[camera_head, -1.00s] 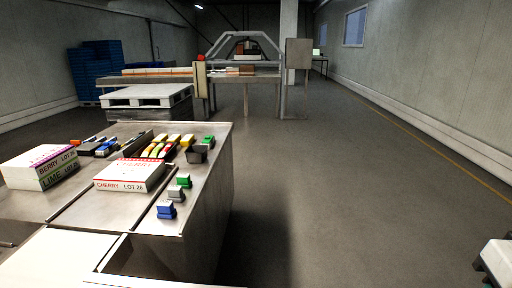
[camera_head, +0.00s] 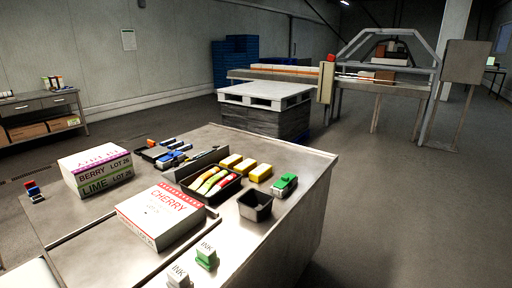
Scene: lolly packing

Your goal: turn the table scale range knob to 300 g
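I cannot make out a table scale or a range knob in the head view. My gripper is not in view. The steel table (camera_head: 310,165) fills the middle and lower part of the view, and no scale can be told among the things on it.
On the table are a cherry box (camera_head: 160,215), stacked berry and lime boxes (camera_head: 95,172), a black tray (camera_head: 207,186) of colourful items, a small dark bin (camera_head: 255,205) and ink stamps (camera_head: 207,257). A side bench (camera_head: 40,104) stands far left. Floor right of the table is clear.

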